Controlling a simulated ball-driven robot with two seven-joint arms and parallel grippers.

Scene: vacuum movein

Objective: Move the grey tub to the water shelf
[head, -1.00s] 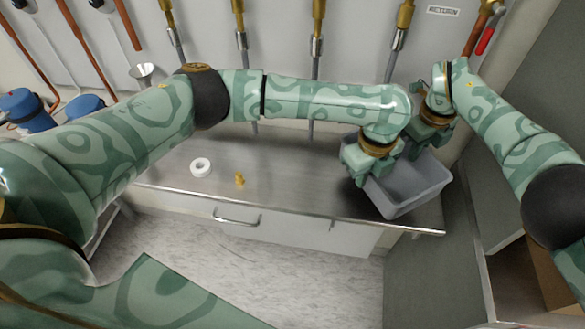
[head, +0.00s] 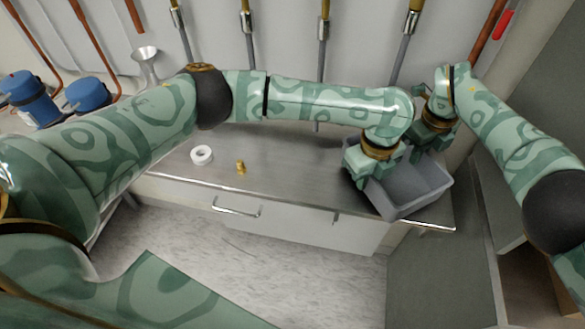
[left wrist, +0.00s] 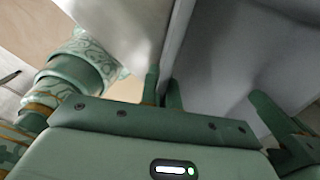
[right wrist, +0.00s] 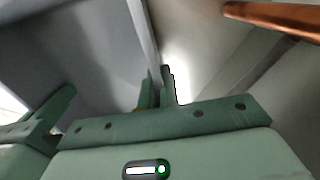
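The grey tub (head: 424,190) is at the right end of the steel counter, by its front edge. My left gripper (head: 368,172) is at the tub's left side. In the left wrist view its two fingers (left wrist: 162,92) are close together with the tub's wall (left wrist: 178,40) between them. My right gripper (head: 428,140) is at the tub's back. In the right wrist view its fingers (right wrist: 157,88) also close on a tub wall (right wrist: 143,35). The tub's underside is hidden, so I cannot tell if it touches the counter. I cannot identify the water shelf.
A white ring (head: 202,155) and a small brass fitting (head: 240,168) lie on the counter (head: 290,180). Blue pumps (head: 30,97) and a metal funnel (head: 146,60) are at the left. Pipes run down the back wall. A grey cabinet side (head: 440,270) stands at the right.

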